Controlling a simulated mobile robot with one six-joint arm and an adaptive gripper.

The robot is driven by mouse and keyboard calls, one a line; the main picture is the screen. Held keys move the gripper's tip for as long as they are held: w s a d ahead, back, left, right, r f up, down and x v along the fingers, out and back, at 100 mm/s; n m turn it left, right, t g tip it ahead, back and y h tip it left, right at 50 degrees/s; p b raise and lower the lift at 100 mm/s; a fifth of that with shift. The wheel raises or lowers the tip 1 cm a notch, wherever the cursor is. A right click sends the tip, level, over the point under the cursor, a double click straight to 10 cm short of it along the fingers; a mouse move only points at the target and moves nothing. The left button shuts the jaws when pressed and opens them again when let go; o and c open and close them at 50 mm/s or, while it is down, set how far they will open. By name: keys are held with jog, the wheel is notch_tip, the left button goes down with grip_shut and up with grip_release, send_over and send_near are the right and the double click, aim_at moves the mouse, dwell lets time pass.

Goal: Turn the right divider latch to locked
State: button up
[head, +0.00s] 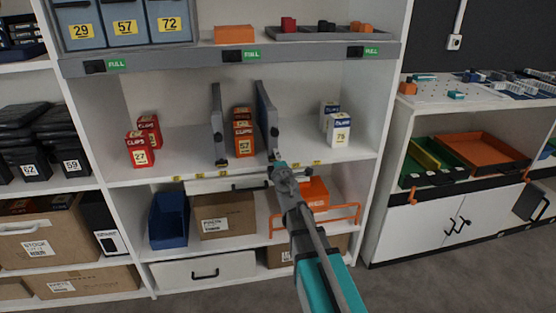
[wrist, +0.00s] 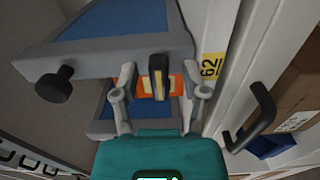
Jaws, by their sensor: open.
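The right divider (head: 265,112), a blue panel with a grey frame, stands upright on the middle shelf. It also shows in the wrist view (wrist: 110,55), with a round black knob (wrist: 55,85) on its grey edge. The latch (wrist: 158,75), a dark lever with a yellow stripe, lies between my gripper's fingers in the wrist view. My gripper (wrist: 164,92) is open, one finger on each side of the lever, with gaps visible. In the head view my gripper (head: 275,167) is at the divider's lower front and hides the latch.
White boxes (head: 338,130) stand to the right. Below are a drawer handle (wrist: 255,115), a blue bin (head: 169,220) and an orange box (head: 314,192).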

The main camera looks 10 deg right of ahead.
jog(key=s, duration=0.7)
jog(key=shift+s, duration=0.25)
dwell(0.5)
jog(key=s+d+f+m+g+h, duration=0.75)
jog(key=d+f+m+g, duration=0.2)
jog(key=m, duration=0.55)
jog(key=s+a+f+m+g+y, duration=0.1)
jog(key=s+a+f+g+y, duration=0.35)
jog(key=s, duration=0.25)
jog(key=s+a+f+m+g+y, duration=0.25)
jog(key=s+a+f+g, duration=0.2)
jog(key=s, duration=0.25)
notch_tip(320, 180, up, 36)
jog(key=p, duration=3.6)
jog(key=shift+w+a+r+n, duration=0.15)
jog(key=shift+w+r+n, duration=0.05)
jog(key=shift+n, duration=0.15)
